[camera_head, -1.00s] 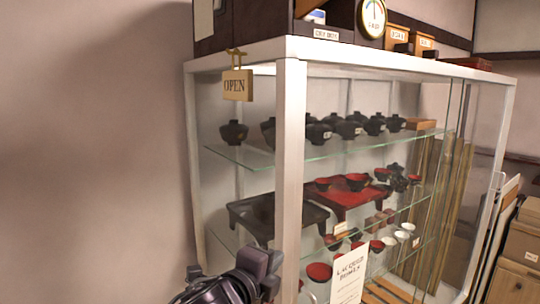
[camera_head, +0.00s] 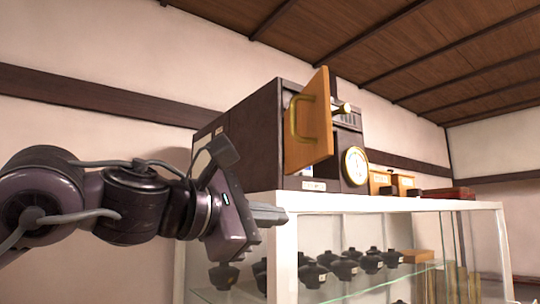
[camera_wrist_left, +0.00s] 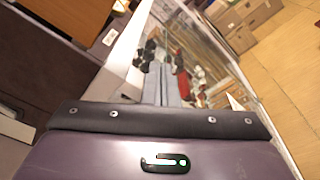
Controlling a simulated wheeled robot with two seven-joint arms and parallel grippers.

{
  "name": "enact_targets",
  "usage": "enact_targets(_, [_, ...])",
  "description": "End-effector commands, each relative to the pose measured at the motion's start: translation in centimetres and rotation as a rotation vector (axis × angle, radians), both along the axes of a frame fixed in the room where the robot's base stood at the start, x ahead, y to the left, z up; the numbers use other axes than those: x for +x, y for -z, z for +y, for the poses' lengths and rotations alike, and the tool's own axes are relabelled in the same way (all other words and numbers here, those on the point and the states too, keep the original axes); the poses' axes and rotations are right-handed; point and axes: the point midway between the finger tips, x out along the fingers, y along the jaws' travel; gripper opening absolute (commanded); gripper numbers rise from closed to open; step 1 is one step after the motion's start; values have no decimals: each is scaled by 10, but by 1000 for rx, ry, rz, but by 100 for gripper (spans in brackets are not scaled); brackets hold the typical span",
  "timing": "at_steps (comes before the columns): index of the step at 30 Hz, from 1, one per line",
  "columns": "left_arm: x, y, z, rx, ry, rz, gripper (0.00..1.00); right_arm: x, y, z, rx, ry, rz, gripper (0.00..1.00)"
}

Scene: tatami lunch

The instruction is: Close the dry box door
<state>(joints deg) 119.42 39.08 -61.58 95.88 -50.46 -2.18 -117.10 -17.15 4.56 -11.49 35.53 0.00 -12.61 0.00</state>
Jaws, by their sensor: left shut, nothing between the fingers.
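The dry box (camera_head: 262,140) is a dark box on top of the white glass cabinet. Its light wooden door (camera_head: 310,125) stands open, swung out towards me, with a brass handle (camera_head: 293,118) on its left part. Part of the door (camera_wrist_left: 65,14) shows at the top left of the left wrist view. My left gripper (camera_head: 283,215) is shut and empty, below and left of the door at about the height of the cabinet top, apart from the door. Its fingers (camera_wrist_left: 172,88) point forward in the wrist view. My right gripper is in neither view.
The cabinet's white top edge (camera_head: 400,203) lies just beside and beyond my left gripper. A round dial (camera_head: 355,166) and small wooden boxes (camera_head: 380,181) stand right of the door. Dark bowls (camera_head: 345,268) sit behind glass. The space left of the door is open.

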Motion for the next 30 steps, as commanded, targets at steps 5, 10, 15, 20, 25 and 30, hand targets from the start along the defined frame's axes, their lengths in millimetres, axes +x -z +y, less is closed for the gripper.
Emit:
enact_targets(5, [-51,-76,49,227,-44,-248,0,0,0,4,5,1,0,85])
enact_targets(10, [-98,-120,87,369,-71,-400,0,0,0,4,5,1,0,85])
enact_targets(15, [-122,-137,103,430,-81,-467,0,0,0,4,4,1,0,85])
enact_targets(20, [-117,-139,98,442,-81,-472,0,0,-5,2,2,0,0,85])
enact_targets(25, [-94,-140,78,443,-80,-471,0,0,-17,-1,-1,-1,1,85])
enact_targets(30, [-67,-140,53,441,-77,-472,0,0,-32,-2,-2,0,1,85])
